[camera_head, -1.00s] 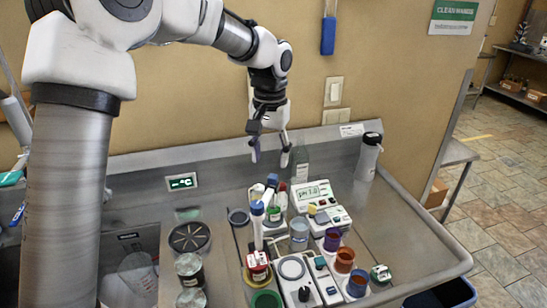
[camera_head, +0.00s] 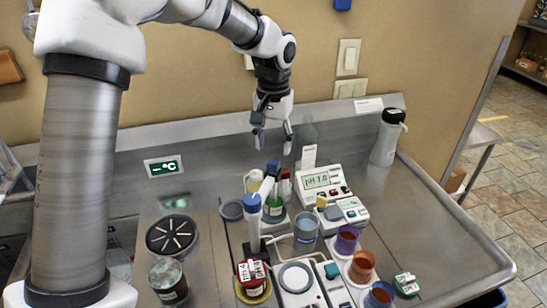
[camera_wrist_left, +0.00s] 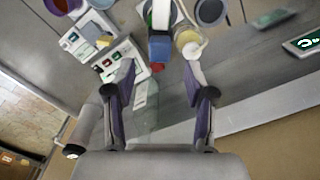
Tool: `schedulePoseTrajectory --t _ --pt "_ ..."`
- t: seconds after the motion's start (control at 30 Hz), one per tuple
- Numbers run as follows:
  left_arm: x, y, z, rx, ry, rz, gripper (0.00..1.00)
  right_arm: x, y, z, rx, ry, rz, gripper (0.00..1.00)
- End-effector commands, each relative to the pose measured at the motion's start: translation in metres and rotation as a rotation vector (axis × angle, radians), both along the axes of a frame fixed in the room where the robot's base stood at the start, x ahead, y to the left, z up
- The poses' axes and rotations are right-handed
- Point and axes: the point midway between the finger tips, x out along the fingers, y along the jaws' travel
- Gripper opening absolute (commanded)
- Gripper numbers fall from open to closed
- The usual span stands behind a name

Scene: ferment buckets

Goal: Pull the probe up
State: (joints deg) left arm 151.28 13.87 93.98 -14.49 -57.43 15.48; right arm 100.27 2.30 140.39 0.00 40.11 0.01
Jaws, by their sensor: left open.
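My left gripper (camera_head: 273,141) hangs open and empty above the back of the steel counter, just behind and above a blue-topped part (camera_head: 273,166) on a white slanted arm. In the left wrist view, my gripper (camera_wrist_left: 158,88) has its fingers spread, with the blue-topped part (camera_wrist_left: 160,47) beyond the fingertips and apart from them. A white upright piece with a blue cap (camera_head: 253,204) stands closer to the front. I cannot tell for sure which of these is the probe. The pH meter (camera_head: 322,181) reads about 7.0. My right gripper is not in view.
Purple and orange cups (camera_head: 362,262), a clear beaker (camera_head: 306,228) and a red-labelled jar (camera_head: 253,278) crowd the front. A dark round slotted disc (camera_head: 172,235) lies left. The right side of the counter is mostly clear.

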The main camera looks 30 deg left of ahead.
Motion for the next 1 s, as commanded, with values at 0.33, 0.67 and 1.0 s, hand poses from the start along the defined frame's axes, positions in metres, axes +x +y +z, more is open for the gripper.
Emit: schedulePoseTrajectory --t 0.33,0.67,1.0 --pt "0.000 0.000 -0.047 -0.001 0.000 0.001 0.54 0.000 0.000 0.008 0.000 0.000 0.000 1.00" --pt "0.000 0.000 -0.047 -0.001 0.000 0.001 0.05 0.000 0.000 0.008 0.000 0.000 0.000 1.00" --pt "0.000 0.000 -0.028 -0.001 -0.001 0.001 0.00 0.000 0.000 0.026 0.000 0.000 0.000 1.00"
